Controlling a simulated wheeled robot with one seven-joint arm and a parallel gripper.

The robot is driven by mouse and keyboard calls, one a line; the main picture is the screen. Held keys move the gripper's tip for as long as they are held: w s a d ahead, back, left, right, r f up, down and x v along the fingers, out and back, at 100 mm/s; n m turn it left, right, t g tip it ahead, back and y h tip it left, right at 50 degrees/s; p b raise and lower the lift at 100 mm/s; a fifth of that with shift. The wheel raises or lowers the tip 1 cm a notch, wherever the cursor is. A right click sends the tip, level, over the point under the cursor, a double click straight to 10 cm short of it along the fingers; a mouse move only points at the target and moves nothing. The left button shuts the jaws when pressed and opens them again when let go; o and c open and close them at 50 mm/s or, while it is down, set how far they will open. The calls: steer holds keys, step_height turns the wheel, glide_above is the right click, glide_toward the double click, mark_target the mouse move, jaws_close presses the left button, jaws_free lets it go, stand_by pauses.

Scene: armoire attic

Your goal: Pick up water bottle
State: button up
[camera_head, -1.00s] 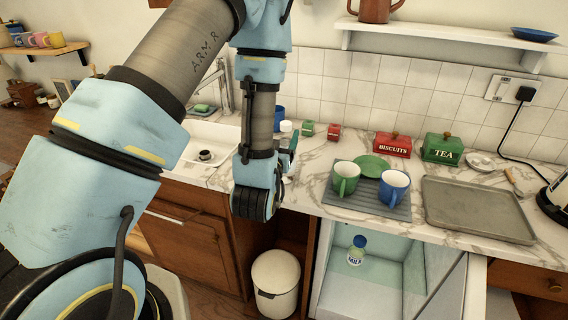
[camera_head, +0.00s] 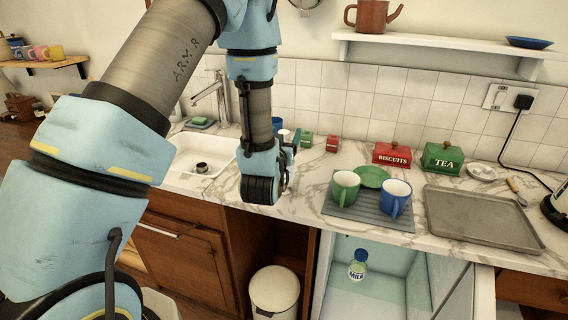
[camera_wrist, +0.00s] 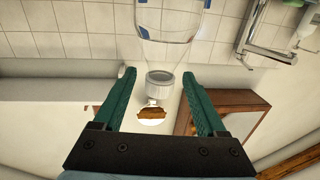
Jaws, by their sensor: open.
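A clear bottle with a white cap shows in the wrist view (camera_wrist: 168,30). Its cap end lies between or just past my fingertips, and its body extends beyond them toward the top of the picture. A gap shows on both sides of the cap. My gripper (camera_wrist: 159,76) is open, with its two teal fingers spread. In the head view my gripper (camera_head: 291,150) is over the counter right of the sink, seen from the side. A white piece, perhaps the bottle's cap (camera_head: 284,134), shows behind it; the rest of the bottle is hidden there.
The sink (camera_head: 188,158) and tap (camera_head: 216,95) are left of my arm. Small red and green boxes, a blue mug (camera_head: 395,198), a green mug (camera_head: 345,188) and a tray (camera_head: 480,216) are right on the counter (camera_head: 310,184). An open fridge below holds a milk bottle (camera_head: 358,264).

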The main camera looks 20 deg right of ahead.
steer(key=p+x, duration=0.1)
steer(key=x, duration=0.2)
steer(key=shift+f, duration=0.1)
jaws_close()
stand_by(0.5)
stand_by(0.9)
